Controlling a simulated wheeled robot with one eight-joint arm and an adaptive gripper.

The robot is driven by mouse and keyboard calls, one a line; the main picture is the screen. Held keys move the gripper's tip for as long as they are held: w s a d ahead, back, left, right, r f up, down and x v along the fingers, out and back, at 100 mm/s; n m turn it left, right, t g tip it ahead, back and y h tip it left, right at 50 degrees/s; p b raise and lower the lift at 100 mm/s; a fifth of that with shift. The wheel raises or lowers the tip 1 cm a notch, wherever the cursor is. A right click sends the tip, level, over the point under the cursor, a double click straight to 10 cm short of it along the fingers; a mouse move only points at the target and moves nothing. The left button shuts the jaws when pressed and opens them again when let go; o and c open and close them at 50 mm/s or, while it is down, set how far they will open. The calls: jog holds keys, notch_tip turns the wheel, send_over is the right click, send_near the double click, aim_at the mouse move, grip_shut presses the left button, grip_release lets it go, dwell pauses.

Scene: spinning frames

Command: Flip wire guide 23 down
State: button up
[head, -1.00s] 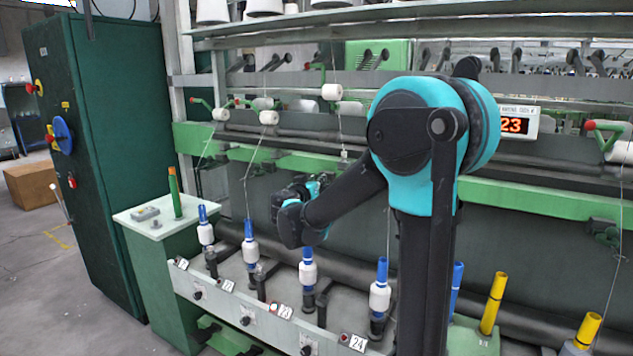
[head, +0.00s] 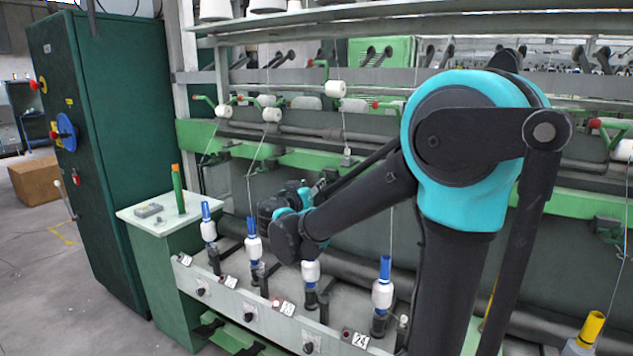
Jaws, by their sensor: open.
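Spindle 23 carries a white bobbin (head: 311,270) and stands behind the number plate 23 (head: 288,308) on the front rail. Its blue tube top is covered by my arm. My gripper (head: 292,197) is open, in front of the dark panel above the spindles and below the green rail (head: 300,160). My wrist covers much of it, and its fingertips are hard to make out. I cannot make out wire guide 23; the area above spindle 23 is partly behind my gripper and forearm.
Neighbouring bobbins stand at left (head: 253,247) and at right, by plate 24 (head: 382,294). Yarn runs down to them from white rollers (head: 336,89). A green cabinet (head: 95,150) and a small side table (head: 150,212) stand at left.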

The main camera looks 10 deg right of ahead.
jog(key=shift+v, duration=2.1)
